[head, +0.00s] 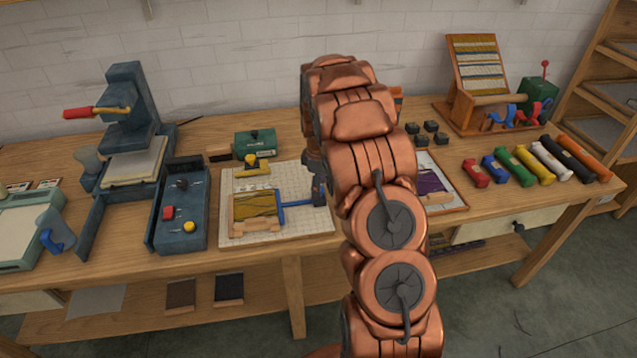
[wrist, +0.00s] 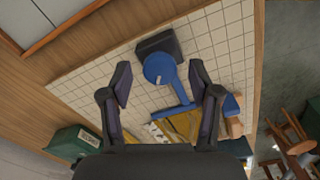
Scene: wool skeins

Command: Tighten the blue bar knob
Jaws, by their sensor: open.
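The blue bar knob (wrist: 158,68) shows in the wrist view as a round blue head with a straight bar reaching toward the fixture. A dark block (wrist: 168,44) sits beside the round head. My gripper (wrist: 160,67) is open, with one finger on each side of the round head and a visible gap to both. In the head view the blue bar (head: 297,203) shows beside the wooden fixture (head: 256,226); the round head is hidden by my arm and gripper. A yellow-brown wool piece (head: 255,204) lies in the fixture.
The fixture stands on a white gridded board (head: 230,187). A green box (head: 254,143) is behind it, and a dark control box (head: 182,222) is to its left. A framed panel (head: 436,184) and several coloured rolls (head: 524,166) lie to the right.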

